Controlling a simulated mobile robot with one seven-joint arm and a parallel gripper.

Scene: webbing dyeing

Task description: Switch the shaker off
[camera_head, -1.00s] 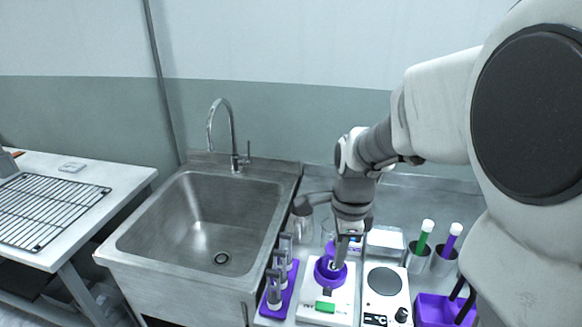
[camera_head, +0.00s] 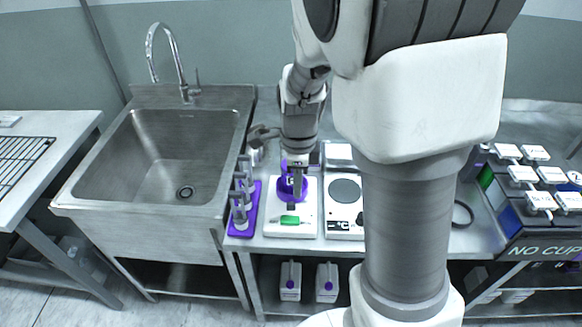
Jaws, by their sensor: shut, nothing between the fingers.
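The shaker (camera_head: 308,213) is a white box on the steel bench, just right of the sink. A purple cup-like head (camera_head: 284,190) stands on its top. A green switch (camera_head: 290,220) shows on its front part; I cannot tell its position. My gripper (camera_head: 297,193) points down over the shaker, in front of the purple head and behind the green switch. Its fingers are shut and empty. They hide part of the purple head, and I cannot tell whether they touch it.
A hotplate (camera_head: 345,193) stands close on the right, partly hidden by my arm. A purple rack (camera_head: 240,220) with grey-topped pieces stands on the left, beside the sink (camera_head: 100,189). A rack of white-lidded containers (camera_head: 545,200) stands at the far right.

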